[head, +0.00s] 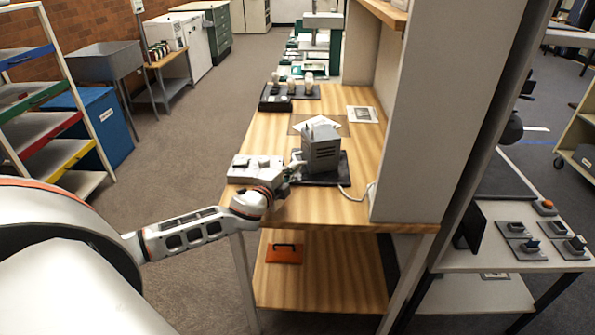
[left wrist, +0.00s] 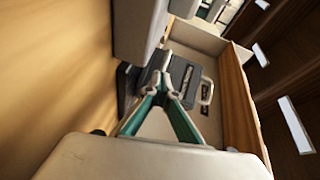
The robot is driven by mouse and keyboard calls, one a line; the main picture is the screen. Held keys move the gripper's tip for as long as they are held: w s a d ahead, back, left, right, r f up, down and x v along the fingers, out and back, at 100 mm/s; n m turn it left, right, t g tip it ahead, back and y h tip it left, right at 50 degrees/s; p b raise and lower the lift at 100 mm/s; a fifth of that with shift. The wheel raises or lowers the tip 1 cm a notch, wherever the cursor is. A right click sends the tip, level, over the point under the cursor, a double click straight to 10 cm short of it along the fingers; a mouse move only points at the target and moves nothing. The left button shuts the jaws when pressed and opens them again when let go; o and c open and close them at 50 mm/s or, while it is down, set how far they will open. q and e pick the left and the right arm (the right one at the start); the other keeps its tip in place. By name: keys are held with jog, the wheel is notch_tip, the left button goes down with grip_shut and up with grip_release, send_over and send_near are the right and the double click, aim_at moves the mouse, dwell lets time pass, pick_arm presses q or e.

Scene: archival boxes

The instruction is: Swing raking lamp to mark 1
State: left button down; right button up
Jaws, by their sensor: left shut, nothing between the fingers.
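A grey vented housing (head: 322,150) stands on a dark base plate (head: 325,178) near the front of the wooden bench. It may be the raking lamp, but I cannot tell for sure. My left gripper (head: 294,174) is just left of this housing, low over the bench; whether it touches is unclear. In the left wrist view my left gripper (left wrist: 162,82) has its teal-edged fingers drawn together at the tips, with nothing held. A dark grey boxy thing (left wrist: 183,84) lies just beyond the tips. No mark numbered 1 is readable. My right gripper is out of view.
A light grey block (head: 250,168) sits at the bench's left edge beside my wrist. A dark tray with small items (head: 291,92) and a framed card (head: 362,114) lie farther back. A tall grey panel (head: 445,105) bounds the bench's right. An orange object (head: 285,254) is on the lower shelf.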

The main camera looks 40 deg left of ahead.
pick_arm(q)
jog(key=shift+w+a, duration=0.2)
jog(key=shift+a, duration=0.3)
jog(key=shift+w+a, duration=0.15)
jog(key=shift+a, duration=0.35)
jog(key=shift+w+a, duration=0.25)
jog(key=shift+a, duration=0.25)
jog(key=shift+w+a, duration=0.25)
jog(key=shift+a, duration=0.3)
jog(key=shift+p, duration=0.3)
